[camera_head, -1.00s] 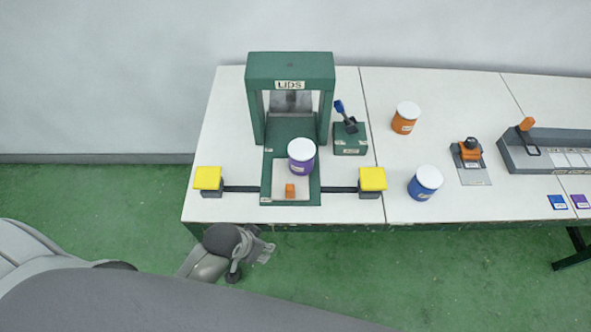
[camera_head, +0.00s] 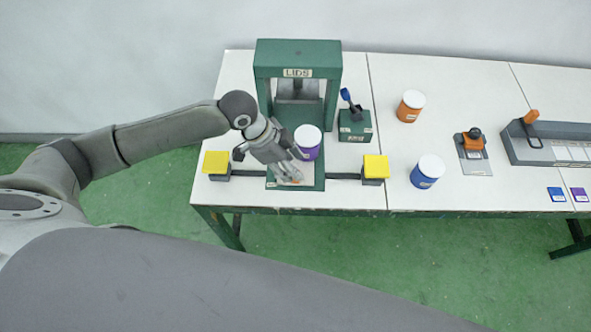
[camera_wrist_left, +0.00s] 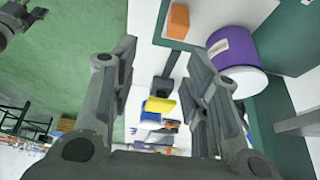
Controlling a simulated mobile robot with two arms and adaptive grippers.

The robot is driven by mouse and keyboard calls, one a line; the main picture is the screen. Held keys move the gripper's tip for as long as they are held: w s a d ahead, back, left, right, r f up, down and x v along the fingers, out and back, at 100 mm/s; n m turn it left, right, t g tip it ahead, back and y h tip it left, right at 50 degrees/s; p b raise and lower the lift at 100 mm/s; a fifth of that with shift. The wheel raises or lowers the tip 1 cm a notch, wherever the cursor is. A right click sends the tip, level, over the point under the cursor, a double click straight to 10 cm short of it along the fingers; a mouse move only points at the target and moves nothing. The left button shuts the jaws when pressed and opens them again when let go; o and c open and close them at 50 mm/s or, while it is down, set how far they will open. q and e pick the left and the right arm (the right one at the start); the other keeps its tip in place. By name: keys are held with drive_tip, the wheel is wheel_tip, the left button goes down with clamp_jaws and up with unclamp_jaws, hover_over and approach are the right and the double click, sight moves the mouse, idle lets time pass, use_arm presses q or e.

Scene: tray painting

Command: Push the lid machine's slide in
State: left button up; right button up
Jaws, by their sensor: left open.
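The green lid machine (camera_head: 298,52), marked LIDS, stands at the back of the left table. Its pale slide plate (camera_wrist_left: 222,14) is out at the front, and in the head view my gripper covers most of it. A purple tin with a white lid (camera_head: 308,141) stands upright on the slide; it also shows in the wrist view (camera_wrist_left: 232,50). The slide's orange knob (camera_wrist_left: 178,21) shows just beyond my fingertips and is hidden in the head view. My left gripper (camera_head: 291,173) is open and empty over the slide's front end, left of the tin. My right gripper is out of view.
Yellow-topped pads (camera_head: 216,161) (camera_head: 376,166) flank the machine on dark bars. A green lever box (camera_head: 354,126) stands at its right. Orange (camera_head: 410,107) and blue (camera_head: 427,172) tins stand farther right, near a small orange-handled device (camera_head: 473,146) and a grey machine (camera_head: 551,143).

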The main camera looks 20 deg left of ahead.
sight(296, 161)
use_arm(q)
drive_tip(key=f, duration=0.2)
drive_tip(key=w+f+p, duration=0.1)
drive_tip(key=f, duration=0.2)
drive_tip(key=w+f+p, duration=0.1)
drive_tip(key=f, duration=0.2)
drive_tip(key=shift+d+f, duration=0.15)
drive_tip(key=shift+d, duration=0.15)
drive_tip(key=shift+c, duration=0.4)
clamp_jaws()
